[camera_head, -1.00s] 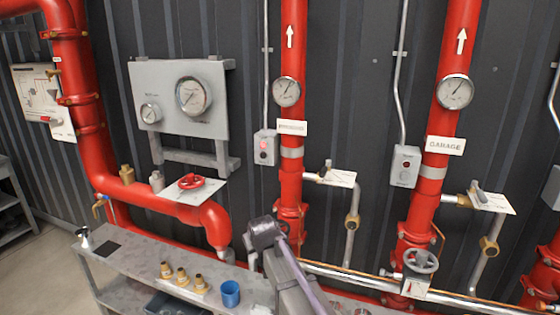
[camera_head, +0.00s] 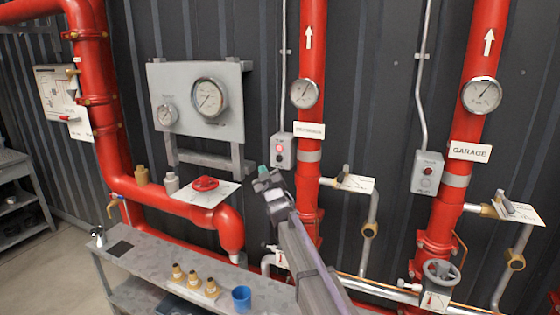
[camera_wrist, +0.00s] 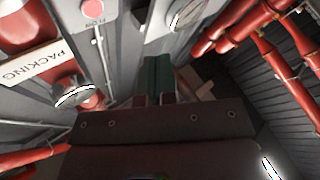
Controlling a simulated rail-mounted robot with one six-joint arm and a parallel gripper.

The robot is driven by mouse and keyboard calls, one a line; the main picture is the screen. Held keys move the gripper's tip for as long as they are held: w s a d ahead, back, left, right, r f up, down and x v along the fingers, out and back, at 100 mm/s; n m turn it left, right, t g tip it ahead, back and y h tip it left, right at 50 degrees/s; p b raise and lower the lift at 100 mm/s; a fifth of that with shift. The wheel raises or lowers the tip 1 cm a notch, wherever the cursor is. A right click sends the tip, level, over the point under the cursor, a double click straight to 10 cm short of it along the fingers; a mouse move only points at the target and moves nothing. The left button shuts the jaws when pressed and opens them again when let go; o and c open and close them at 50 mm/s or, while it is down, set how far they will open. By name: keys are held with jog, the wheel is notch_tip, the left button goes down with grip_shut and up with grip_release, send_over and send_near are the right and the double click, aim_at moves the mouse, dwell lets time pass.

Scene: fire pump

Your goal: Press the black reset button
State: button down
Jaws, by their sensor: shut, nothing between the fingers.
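A small grey control box (camera_head: 283,151) with a lit red lamp (camera_head: 280,147) is on the wall left of the middle red riser. A small round spot shows below the lamp, but I cannot tell for sure that it is the black button. My gripper (camera_head: 263,171) is just below and left of this box, fingers shut and empty, apart from it. In the wrist view, the green fingertips (camera_wrist: 157,76) are together, and the pinkish lamp (camera_wrist: 92,9) is at the top left. A second grey box (camera_head: 427,172) with a dark red lamp is by the GARAGE riser.
A gauge panel (camera_head: 197,100) and a red handwheel (camera_head: 205,184) are to the left. A valve lever (camera_head: 346,178) sticks out right of the middle riser (camera_head: 310,195). A bench (camera_head: 150,250) with brass fittings and a blue cup (camera_head: 241,298) is below.

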send_near(273, 153)
jog(key=shift+w+a+r, duration=0.4)
jog(key=shift+w+a, duration=0.2)
jog(key=shift+w, duration=0.1)
jog(key=shift+w+a+r, duration=0.4)
jog(key=shift+w+a, duration=0.25)
jog(key=shift+w, duration=0.1)
dwell(1.1)
jog(key=shift+w+d, duration=0.1)
jog(key=shift+w, duration=0.2)
jog(key=shift+w+d, duration=0.2)
jog(key=shift+w, duration=0.25)
dwell(0.7)
jog(key=shift+s, duration=0.1)
jog(key=shift+s+a, duration=0.3)
jog(key=shift+s, duration=0.45)
